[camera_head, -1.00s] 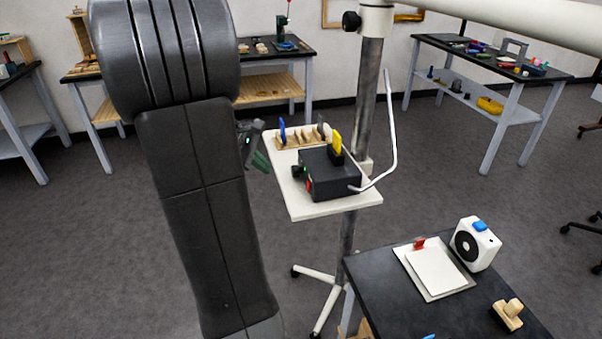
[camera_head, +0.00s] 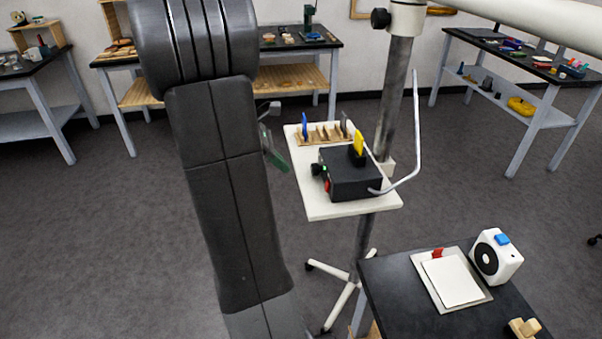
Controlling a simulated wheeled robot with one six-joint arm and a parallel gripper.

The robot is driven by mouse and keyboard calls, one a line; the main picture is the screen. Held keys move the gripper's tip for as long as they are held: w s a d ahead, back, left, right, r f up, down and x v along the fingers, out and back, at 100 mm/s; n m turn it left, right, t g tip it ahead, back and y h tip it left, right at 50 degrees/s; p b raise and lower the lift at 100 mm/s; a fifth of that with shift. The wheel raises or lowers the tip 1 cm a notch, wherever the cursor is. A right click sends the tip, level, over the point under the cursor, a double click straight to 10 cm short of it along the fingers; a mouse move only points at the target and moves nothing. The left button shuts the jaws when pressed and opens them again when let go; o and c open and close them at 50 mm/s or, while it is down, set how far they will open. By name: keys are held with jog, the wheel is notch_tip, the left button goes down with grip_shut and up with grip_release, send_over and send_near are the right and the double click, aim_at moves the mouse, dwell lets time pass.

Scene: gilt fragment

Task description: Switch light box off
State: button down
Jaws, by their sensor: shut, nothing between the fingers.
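The light box (camera_head: 350,184) is a black box on a small white shelf (camera_head: 326,209) fixed to a metal stand. A red switch (camera_head: 327,186) and a dark knob with a green part (camera_head: 318,170) are on its left side. A yellow plate (camera_head: 358,142) stands upright on its top. My gripper (camera_head: 272,146) shows partly past the right edge of my arm, left of the shelf and apart from the box. It looks shut and empty. Most of it is hidden behind my arm, and the fingertips are hard to make out.
A wooden rack (camera_head: 325,138) with blue and grey plates stands behind the box. A bent white rod (camera_head: 416,140) rises at its right. A black table (camera_head: 400,297) at lower right holds a paper board (camera_head: 452,281) and a white device (camera_head: 497,256). Open floor lies left of my arm.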

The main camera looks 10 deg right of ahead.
aim_at(326, 186)
jog(key=x, duration=0.3)
jog(key=d+x, duration=0.1)
jog(key=x, duration=0.3)
jog(key=r+p+x, duration=0.1)
jog(key=x, duration=0.3)
jog(key=shift+d, duration=0.4)
jog(key=shift+d+f, duration=0.1)
jog(key=shift+d, duration=0.45)
jog(key=shift+d+f+h+b, duration=0.1)
jog(key=shift+f+h+b, duration=0.3)
jog(key=shift+b, duration=0.55)
jog(key=shift+r+p, duration=0.3)
jog(key=shift+r, duration=0.15)
jog(key=shift+r+p, duration=0.7)
